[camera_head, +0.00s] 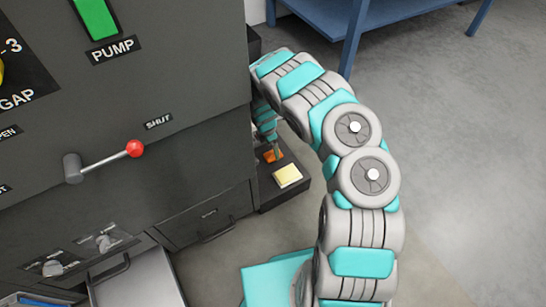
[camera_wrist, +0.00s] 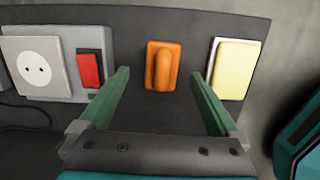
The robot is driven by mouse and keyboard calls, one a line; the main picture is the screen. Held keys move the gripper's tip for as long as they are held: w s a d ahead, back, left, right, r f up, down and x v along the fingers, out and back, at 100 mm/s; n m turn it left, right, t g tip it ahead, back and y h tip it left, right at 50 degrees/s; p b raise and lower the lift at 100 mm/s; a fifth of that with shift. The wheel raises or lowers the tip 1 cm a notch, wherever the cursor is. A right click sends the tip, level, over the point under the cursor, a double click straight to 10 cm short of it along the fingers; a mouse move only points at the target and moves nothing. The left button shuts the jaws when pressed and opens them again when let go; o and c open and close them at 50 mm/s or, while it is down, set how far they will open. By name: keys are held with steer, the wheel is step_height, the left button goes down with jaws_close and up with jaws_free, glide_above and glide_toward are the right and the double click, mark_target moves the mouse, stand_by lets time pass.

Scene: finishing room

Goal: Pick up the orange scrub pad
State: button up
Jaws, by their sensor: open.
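The orange scrub pad (camera_wrist: 162,56) lies on a dark surface in the wrist view, with a raised rounded grip along its middle. In the head view the orange pad (camera_head: 273,156) is a small patch on the low dark ledge beside the grey cabinet. My gripper (camera_wrist: 160,74) is open, its two green fingers on either side of the pad's near end in the picture. Nothing is held, and I cannot tell how far above the pad the fingertips are. In the head view my gripper (camera_head: 268,138) is partly hidden behind the cabinet's edge.
A yellow block on a white base (camera_wrist: 235,70) is close to the right finger. Left of the pad are a red switch (camera_wrist: 89,68) and a white socket (camera_wrist: 35,70). The grey cabinet (camera_head: 190,100) stands close left of my arm; open floor lies right.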

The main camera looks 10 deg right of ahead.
mark_target(273, 154)
steer(key=f+b, duration=0.3)
steer(key=shift+s+d+f, duration=0.1)
steer(key=shift+d+f, duration=0.2)
steer(key=shift+f, duration=0.1)
steer(key=shift+r, duration=0.15)
steer(key=c, duration=1.5)
